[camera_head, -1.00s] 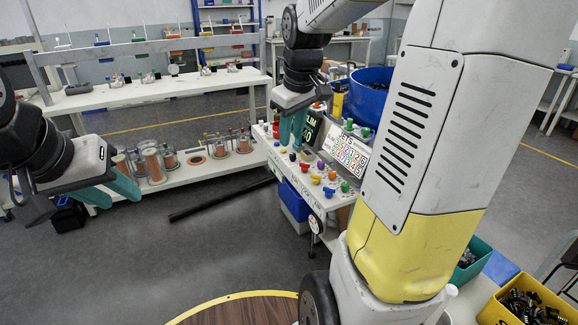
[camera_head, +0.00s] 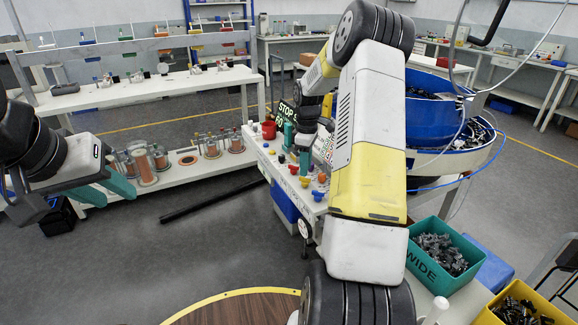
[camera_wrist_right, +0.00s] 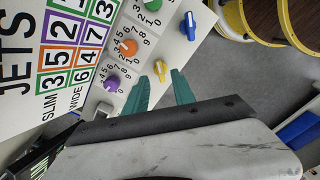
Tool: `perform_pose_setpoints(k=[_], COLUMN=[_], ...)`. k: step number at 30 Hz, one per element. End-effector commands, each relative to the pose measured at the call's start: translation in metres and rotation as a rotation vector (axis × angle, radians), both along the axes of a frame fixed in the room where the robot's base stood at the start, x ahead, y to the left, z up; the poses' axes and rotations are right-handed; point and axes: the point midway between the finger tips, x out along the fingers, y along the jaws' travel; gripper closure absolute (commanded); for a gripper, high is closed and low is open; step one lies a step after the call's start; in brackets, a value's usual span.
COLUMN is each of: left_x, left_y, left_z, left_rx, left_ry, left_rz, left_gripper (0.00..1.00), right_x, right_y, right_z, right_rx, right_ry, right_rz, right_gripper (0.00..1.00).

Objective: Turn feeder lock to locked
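A white control panel (camera_head: 268,150) with coloured knobs stands in the middle of the head view. In the right wrist view it shows a yellow lever knob (camera_wrist_right: 161,70), a blue lever knob (camera_wrist_right: 190,25), and green (camera_wrist_right: 152,4), orange (camera_wrist_right: 127,47) and purple (camera_wrist_right: 111,83) dial knobs. I cannot tell which is the feeder lock; no label for it is legible. My right gripper (camera_wrist_right: 161,78) is open, with the yellow knob in line between its teal fingertips; contact cannot be told. My left gripper (camera_head: 108,188) is open and empty at the left, away from the panel.
A blue bowl feeder (camera_head: 437,120) stands behind my right arm. A green bin (camera_head: 415,262) and a yellow bin (camera_head: 485,318) of parts stand at the lower right. A white workbench (camera_head: 140,95) is at the back left.

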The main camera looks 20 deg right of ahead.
Motion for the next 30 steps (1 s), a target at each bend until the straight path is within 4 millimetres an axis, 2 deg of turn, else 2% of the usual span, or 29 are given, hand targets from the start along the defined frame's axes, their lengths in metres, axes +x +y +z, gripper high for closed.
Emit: perform_pose_setpoints(k=[3, 6, 17, 22, 30], left_x=[0.0, 0.0, 0.0, 0.0, 0.0], left_y=[0.0, 0.0, 0.0, 0.0, 0.0], left_z=[0.0, 0.0, 0.0, 0.0, 0.0], left_rx=[0.0, 0.0, 0.0, 0.0, 0.0], left_ry=[0.0, 0.0, 0.0, 0.0, 0.0], left_rz=[0.0, 0.0, 0.0, 0.0, 0.0], left_gripper=[0.64, 0.64, 0.64, 0.64, 0.64], right_x=[0.0, 0.0, 0.0, 0.0, 0.0], right_y=[0.0, 0.0, 0.0, 0.0, 0.0], right_z=[-0.019, -0.029, -0.036, -0.036, -0.036], right_rx=[0.001, 0.001, 0.0, 0.0, 0.0], right_ry=[0.001, 0.001, -0.001, -0.001, -0.002], right_rz=[-0.001, -0.002, -0.002, -0.002, -0.004], right_gripper=[0.69, 0.69, 0.69, 0.99, 1.0])
